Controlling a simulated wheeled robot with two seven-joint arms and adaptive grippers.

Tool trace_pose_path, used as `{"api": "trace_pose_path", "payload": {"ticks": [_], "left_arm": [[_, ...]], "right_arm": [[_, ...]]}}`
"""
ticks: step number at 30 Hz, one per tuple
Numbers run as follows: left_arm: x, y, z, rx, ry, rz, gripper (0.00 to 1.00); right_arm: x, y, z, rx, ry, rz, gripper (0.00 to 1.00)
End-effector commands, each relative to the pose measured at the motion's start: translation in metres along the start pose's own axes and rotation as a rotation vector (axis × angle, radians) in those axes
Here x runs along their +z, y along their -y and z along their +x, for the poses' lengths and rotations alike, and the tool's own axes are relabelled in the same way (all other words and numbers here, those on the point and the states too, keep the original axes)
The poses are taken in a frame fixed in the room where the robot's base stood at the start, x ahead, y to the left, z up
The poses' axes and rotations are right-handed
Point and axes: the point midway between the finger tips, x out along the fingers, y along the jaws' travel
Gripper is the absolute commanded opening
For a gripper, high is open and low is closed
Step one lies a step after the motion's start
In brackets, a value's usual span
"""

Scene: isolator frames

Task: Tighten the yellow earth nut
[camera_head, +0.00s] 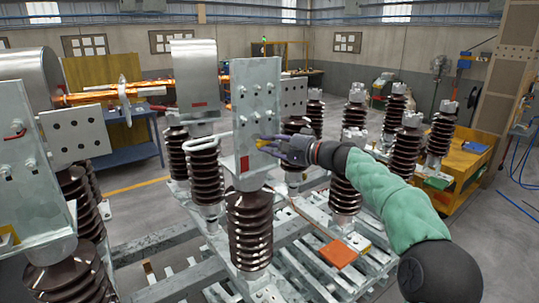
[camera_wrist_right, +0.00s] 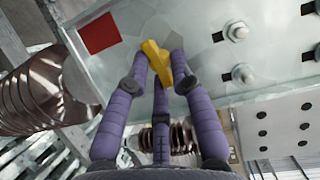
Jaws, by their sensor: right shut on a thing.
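The yellow earth nut (camera_wrist_right: 155,62) sits against the metal plate (camera_wrist_right: 205,50) in the right wrist view, with the purple fingers of my right gripper (camera_wrist_right: 160,72) closed around it. In the head view the yellow nut (camera_head: 262,143) shows as a small spot at the tip of my right gripper (camera_head: 278,147), at the lower right edge of the upright plate (camera_head: 246,110). Part of the nut is hidden by the fingers. My left gripper is not in view.
A red square (camera_wrist_right: 99,34) marks the plate beside the nut, and bolts (camera_wrist_right: 238,33) stick out of it nearby. Brown ribbed insulators (camera_head: 250,225) stand below and around. An orange block (camera_head: 338,253) lies on the slatted frame at lower right.

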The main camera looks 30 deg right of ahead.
Motion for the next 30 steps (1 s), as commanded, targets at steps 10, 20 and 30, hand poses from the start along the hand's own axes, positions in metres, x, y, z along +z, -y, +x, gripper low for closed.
{"api": "trace_pose_path", "payload": {"ticks": [10, 20, 30], "left_arm": [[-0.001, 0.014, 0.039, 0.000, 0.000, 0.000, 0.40], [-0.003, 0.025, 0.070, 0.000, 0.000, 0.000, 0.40], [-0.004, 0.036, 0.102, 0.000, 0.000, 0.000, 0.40]], "right_arm": [[-0.001, -0.001, -0.002, -0.138, -0.007, 0.298, 0.00], [0.001, -0.003, -0.003, -0.261, -0.007, 0.585, 0.00], [0.004, -0.006, -0.002, -0.385, -0.005, 0.884, 0.00]]}}
